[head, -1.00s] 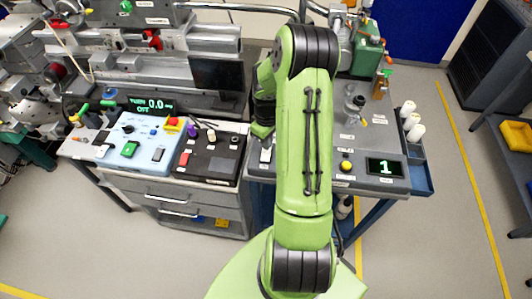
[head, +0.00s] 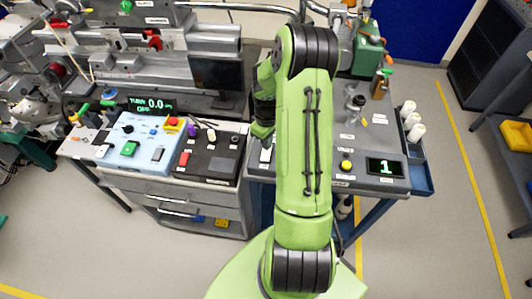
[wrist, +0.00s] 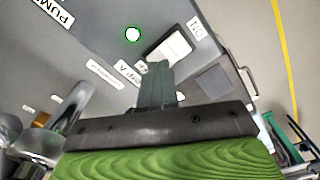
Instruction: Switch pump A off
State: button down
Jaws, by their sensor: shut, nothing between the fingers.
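The pump switch is a white rocker (wrist: 167,50) on the grey panel, lying between a small label reading ON and one near my fingers that seems to read OFF. A label (wrist: 128,72) by it is partly readable and ends in A. A round green lamp (wrist: 133,34) beside the rocker is lit. My gripper (wrist: 157,88) is shut and empty, its fingertips close to the OFF end of the rocker; I cannot tell whether they touch. In the head view the white rocker (head: 265,156) shows just below my gripper (head: 262,136), left of my arm.
A yellow button (head: 346,166) and a display reading 1 (head: 385,167) are on the same bench, right of my arm. Left are a pale blue control box (head: 140,142) and a black box (head: 212,160) with a red switch. White bottles stand along the right edge.

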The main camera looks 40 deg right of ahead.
jog(key=shift+f+b, duration=0.65)
jog(key=shift+f, duration=0.15)
jog(key=shift+r, duration=0.1)
jog(key=shift+r+p, duration=2.5)
jog(key=shift+r, duration=1)
